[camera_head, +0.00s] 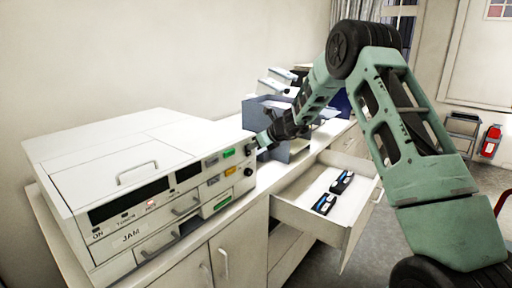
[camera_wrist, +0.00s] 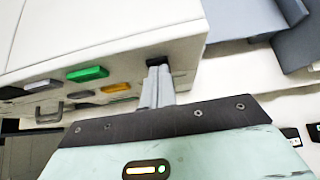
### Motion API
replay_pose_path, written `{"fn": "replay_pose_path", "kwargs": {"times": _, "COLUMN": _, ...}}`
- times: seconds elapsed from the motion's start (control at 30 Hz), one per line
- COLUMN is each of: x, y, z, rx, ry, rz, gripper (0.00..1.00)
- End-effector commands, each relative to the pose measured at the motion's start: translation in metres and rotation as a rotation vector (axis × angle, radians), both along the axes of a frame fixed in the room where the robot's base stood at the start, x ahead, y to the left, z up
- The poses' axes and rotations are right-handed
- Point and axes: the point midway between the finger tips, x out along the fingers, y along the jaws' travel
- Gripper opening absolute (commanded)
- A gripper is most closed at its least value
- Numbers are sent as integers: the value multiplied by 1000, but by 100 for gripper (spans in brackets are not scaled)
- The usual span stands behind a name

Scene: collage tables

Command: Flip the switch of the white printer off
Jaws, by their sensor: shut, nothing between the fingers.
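The white printer (camera_head: 120,165) sits on the counter at the left, its front panel carrying coloured buttons, dark displays and handles. It also fills the upper left of the wrist view (camera_wrist: 110,40). My gripper (camera_head: 264,141) is at the right end of the front panel, shut and empty. In the wrist view its two fingers (camera_wrist: 158,78) are together, with the tips at a small dark part (camera_wrist: 156,60) at the printer's corner. That part may be the switch; the fingers partly hide it, so its position cannot be told. I cannot tell whether the tips touch it.
An open white drawer (camera_head: 289,212) juts out below my arm, with dark-and-blue items (camera_head: 325,203) in it. A blue-grey organizer (camera_head: 286,154) stands on the counter just right of the printer. A red extinguisher (camera_head: 490,141) is at the far right.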

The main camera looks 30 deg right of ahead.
Motion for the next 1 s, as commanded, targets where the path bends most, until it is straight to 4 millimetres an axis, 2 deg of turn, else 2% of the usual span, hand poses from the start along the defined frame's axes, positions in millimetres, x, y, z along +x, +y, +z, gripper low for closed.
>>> {"fn": "replay_pose_path", "kwargs": {"times": 0.27, "x": 0, "y": 1, "z": 3, "rx": 0, "ry": -1, "rz": 0, "gripper": 0}}
{"fn": "replay_pose_path", "kwargs": {"times": 0.6, "x": 0, "y": 0, "z": 17, "rx": 0, "ry": 0, "rz": 0, "gripper": 0}}
{"fn": "replay_pose_path", "kwargs": {"times": 1.0, "x": -1, "y": -1, "z": 16, "rx": 0, "ry": 0, "rz": 0, "gripper": 0}}
